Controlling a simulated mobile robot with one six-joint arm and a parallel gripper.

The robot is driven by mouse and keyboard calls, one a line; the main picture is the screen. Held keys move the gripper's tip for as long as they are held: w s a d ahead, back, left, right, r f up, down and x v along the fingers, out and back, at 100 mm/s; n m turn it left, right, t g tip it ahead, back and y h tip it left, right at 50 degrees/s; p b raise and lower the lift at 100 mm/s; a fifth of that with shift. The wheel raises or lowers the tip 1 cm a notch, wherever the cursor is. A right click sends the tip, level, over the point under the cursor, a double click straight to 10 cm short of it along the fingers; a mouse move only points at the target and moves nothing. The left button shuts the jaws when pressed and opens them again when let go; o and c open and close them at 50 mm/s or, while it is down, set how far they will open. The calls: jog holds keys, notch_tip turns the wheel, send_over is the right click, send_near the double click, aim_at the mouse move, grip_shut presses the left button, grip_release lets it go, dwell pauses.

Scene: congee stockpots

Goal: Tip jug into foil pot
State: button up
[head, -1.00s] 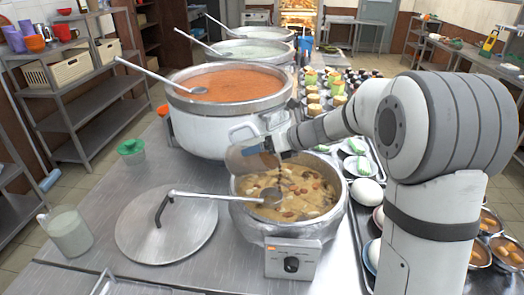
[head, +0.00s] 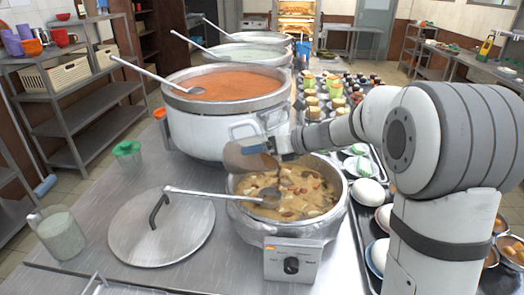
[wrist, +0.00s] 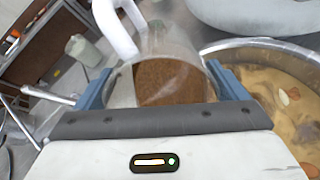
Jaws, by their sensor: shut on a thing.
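The foil pot (head: 285,228) is a silvery pot with a control knob box on its front. It holds a brown stew with chunks, and a ladle (head: 225,195) rests in it. My gripper (head: 283,147) is shut on a clear jug (head: 243,154) above the pot's back left rim. The jug is tilted far over, its mouth toward the pot, with dark brown contents at the mouth. In the wrist view the jug (wrist: 172,80) sits between both fingers with brown contents inside, and the pot's rim (wrist: 262,43) is at the right.
A large pot of orange soup (head: 225,110) stands close behind the jug. A lid (head: 160,232) lies on the counter left of the foil pot. Another jug (head: 61,235) and a green cup (head: 127,152) stand further left. Trays with bowls and eggs line the right.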

aim_at(276, 166)
jog(key=shift+s+d+f+t+y+b, duration=0.3)
jog(key=shift+f+y+b, duration=0.5)
jog(key=shift+b, duration=1.8)
jog(key=shift+s+d+f+t+y+b, duration=0.15)
jog(key=shift+d+f+t+y+b, duration=0.6)
jog(key=shift+b, duration=1.8)
jog(key=shift+s+d+f+t+y+b, duration=0.1)
jog(key=shift+s+d+f+y+b, duration=0.5)
jog(key=shift+b, duration=2)
jog(key=shift+w+d+r+t+y+b, duration=0.1)
jog(key=shift+w+t+y+b, duration=0.2)
jog(key=shift+y+b, duration=0.8)
jog(key=shift+d+r+y, duration=0.1)
jog(key=shift+r+y, duration=0.05)
jog(key=shift+y, duration=0.1)
